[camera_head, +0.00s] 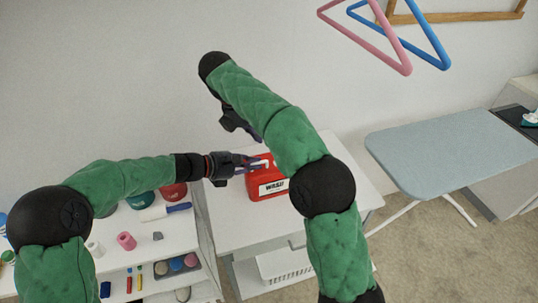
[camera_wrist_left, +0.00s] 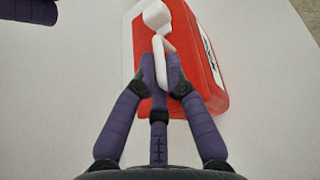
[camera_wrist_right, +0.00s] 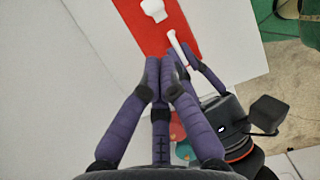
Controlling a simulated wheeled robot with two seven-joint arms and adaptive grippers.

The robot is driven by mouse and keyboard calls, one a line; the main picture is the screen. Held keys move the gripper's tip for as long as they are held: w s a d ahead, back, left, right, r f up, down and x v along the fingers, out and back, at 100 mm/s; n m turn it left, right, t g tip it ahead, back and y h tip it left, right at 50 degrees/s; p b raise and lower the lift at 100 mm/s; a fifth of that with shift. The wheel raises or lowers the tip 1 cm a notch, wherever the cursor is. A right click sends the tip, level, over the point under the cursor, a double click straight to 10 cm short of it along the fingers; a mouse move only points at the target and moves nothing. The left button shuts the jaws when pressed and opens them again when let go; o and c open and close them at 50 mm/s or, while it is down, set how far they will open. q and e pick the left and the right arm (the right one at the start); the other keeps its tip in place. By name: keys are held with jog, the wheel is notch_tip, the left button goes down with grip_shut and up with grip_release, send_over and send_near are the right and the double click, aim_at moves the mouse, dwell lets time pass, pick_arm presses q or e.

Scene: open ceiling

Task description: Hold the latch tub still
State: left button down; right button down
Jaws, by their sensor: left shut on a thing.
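The latch tub (camera_head: 268,185) is a red box with a white label reading "WASH" on a white table. Its red body fills the upper part of the left wrist view (camera_wrist_left: 205,75), and part of it shows in the right wrist view (camera_wrist_right: 165,28). My left gripper (camera_head: 250,163) is at the tub's left upper side, its fingers closed around a narrow white bar (camera_wrist_left: 163,60) on the tub. A white knob-like piece (camera_wrist_left: 157,15) sits beyond the bar. My right gripper (camera_head: 240,124) is above and behind the tub, apart from it; its fingers come together with nothing visible between them.
The white table (camera_head: 230,232) has bare room around the tub. A shelf at left holds bowls (camera_head: 140,200), a pink cup (camera_head: 126,241) and small items. An ironing board (camera_head: 450,150) stands at right. Pink and blue hangers (camera_head: 385,40) hang at upper right.

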pick_arm(q)
jog(key=shift+f, duration=0.1)
pick_arm(e)
jog(key=x, duration=1)
dwell(0.3)
jog(key=shift+w+d, duration=0.25)
jog(key=shift+d, duration=0.45)
jog(key=shift+w+d, duration=0.25)
jog(key=shift+d, duration=0.4)
jog(key=shift+a+r, duration=0.1)
jog(key=shift+r, duration=0.05)
jog(key=v, duration=0.9)
jog(key=shift+r, duration=0.35)
jog(key=shift+a, duration=0.1)
